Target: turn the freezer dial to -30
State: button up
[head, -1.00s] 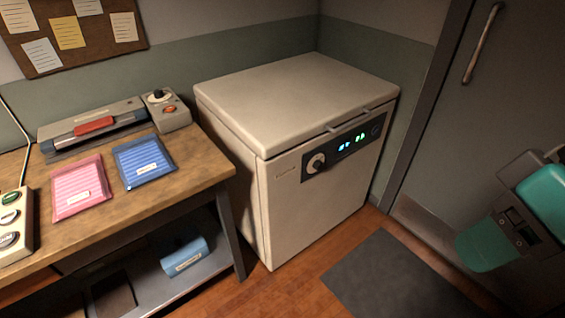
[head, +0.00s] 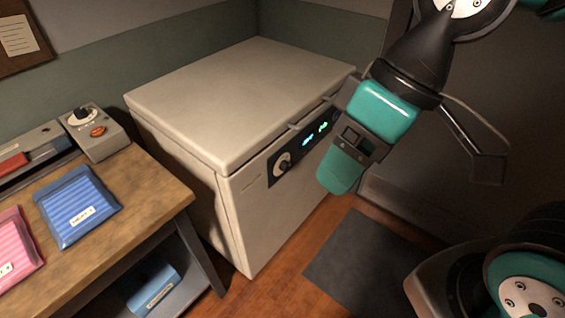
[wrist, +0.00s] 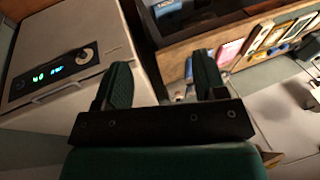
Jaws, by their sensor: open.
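The white chest freezer (head: 240,110) stands in the corner with its lid shut. Its dark front panel (head: 318,145) carries the round freezer dial (head: 283,165) at the left and a lit blue and green display (head: 315,134), too small to read. The dial also shows in the wrist view (wrist: 84,56). In the head view, my arm reaches in from the upper right, in front of the freezer's right side; the fingertips are unclear there. In the wrist view my gripper (wrist: 160,82) is open and empty, its two fingers apart, well away from the dial.
A wooden bench (head: 120,220) stands left of the freezer, holding a blue packet (head: 78,205), a pink packet (head: 14,245) and a small control box (head: 95,130). A dark mat (head: 365,262) lies on the floor. The floor before the freezer is open.

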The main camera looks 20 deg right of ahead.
jog(key=w+a+f+n+t+y+b, duration=0.1)
jog(key=w+f+b, duration=0.2)
jog(key=f+b, duration=0.3)
jog(key=w+f+y+b, duration=0.1)
jog(key=w+f+b, duration=0.2)
jog(key=f+b, duration=0.25)
jog(key=w+a+f+n+t+y+b, duration=0.1)
jog(key=w+f+y+b, duration=0.15)
jog(key=f+b, duration=0.35)
jog(key=m+t+y+b, duration=0.2)
jog(key=t+b, duration=1.1)
jog(key=b, duration=2.1)
send_near(288, 169)
jog(key=b+x, duration=0.1)
jog(key=x, duration=0.9)
jog(key=shift+a+r, duration=0.1)
jog(key=shift+r, duration=0.05)
jog(key=shift+c, duration=0.2)
jog(key=c, duration=0.9)
